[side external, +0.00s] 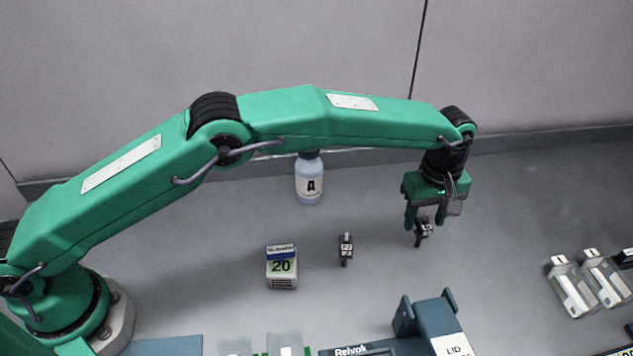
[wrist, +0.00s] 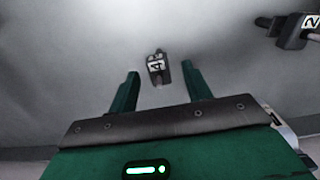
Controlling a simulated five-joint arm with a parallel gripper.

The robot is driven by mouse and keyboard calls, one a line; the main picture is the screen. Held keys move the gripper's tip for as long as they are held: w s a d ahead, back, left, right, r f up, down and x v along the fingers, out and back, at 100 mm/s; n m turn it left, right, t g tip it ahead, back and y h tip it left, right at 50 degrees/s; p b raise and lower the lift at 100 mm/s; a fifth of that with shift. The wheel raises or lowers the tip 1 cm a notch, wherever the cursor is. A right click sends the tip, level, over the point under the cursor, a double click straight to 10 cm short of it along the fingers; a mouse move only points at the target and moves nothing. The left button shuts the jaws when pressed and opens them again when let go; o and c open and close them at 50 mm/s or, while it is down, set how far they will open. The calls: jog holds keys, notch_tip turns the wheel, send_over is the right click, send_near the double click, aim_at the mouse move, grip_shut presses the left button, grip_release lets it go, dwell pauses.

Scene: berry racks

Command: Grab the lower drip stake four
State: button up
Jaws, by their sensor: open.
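A small dark drip stake with a white label reading 4 (wrist: 157,68) shows in the wrist view between my two green fingertips, with a gap on each side. In the side view this stake (side external: 423,230) is at the fingertips of my gripper (side external: 425,221), partly overlapped by them. My gripper (wrist: 160,70) is open, pointing down, its fingers apart and not visibly touching the stake. A second dark stake, labelled 2 (side external: 346,246), stands to the left in the side view and also shows at the upper right of the wrist view (wrist: 292,31).
A box marked 20 (side external: 282,267) and a bottle marked A (side external: 310,182) stand left of the stakes. A blue-grey holder (side external: 433,317) with a LID label is at the front. Clear-topped pieces (side external: 573,287) lie at the right. Grey floor around the stakes is clear.

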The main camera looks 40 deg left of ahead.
aim_at(420, 235)
jog(key=shift+f, duration=0.45)
jog(key=shift+f, duration=2.6)
jog(key=c, duration=1)
jog(key=shift+r, duration=0.15)
jog(key=shift+c, duration=0.2)
